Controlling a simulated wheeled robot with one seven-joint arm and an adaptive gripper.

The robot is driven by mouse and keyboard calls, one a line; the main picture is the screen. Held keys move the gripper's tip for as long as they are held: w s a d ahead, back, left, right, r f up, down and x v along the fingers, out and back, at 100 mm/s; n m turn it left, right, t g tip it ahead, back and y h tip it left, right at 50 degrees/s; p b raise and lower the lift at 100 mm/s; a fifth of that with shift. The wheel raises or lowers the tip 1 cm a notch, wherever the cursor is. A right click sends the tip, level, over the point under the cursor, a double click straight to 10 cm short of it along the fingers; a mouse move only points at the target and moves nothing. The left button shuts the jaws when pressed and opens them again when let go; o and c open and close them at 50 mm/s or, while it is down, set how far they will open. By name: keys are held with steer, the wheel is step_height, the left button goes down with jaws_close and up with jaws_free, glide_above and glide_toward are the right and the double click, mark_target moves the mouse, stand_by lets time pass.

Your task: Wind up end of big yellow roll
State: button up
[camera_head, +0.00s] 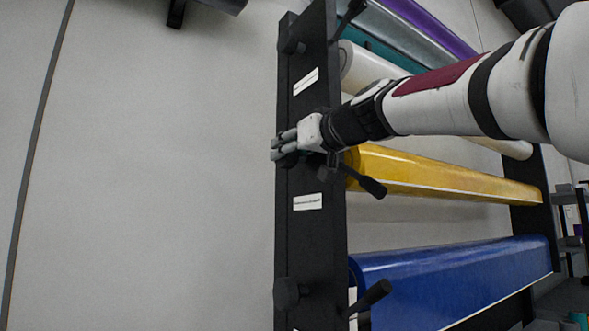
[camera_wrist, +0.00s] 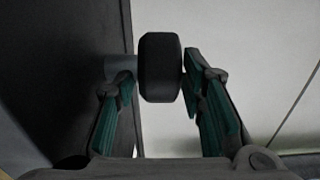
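The big yellow roll (camera_head: 440,176) hangs across the rack, its left end at the black upright (camera_head: 310,240). A black handle (camera_head: 372,187) sticks out near that end. My gripper (camera_head: 284,148) is at the left edge of the upright, level with the yellow roll. In the wrist view, a black knob (camera_wrist: 160,68) on a grey shaft (camera_wrist: 120,66) lies between my two green-padded fingers. The fingers are apart. The right fingertip is close to the knob, and a gap shows on the left. In the head view my gripper mostly hides this knob.
A blue roll (camera_head: 455,288) hangs below, with its own handle (camera_head: 372,297) and knob (camera_head: 287,293). White (camera_head: 362,68), teal, grey and purple rolls (camera_head: 430,28) are above. The wall (camera_head: 150,160) left of the rack has free room before it.

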steer(key=shift+p+x, duration=0.3)
steer(key=shift+x, duration=0.5)
jaws_close()
steer(key=b, duration=0.3)
steer(key=shift+w+f, duration=0.1)
steer(key=shift+f, duration=0.1)
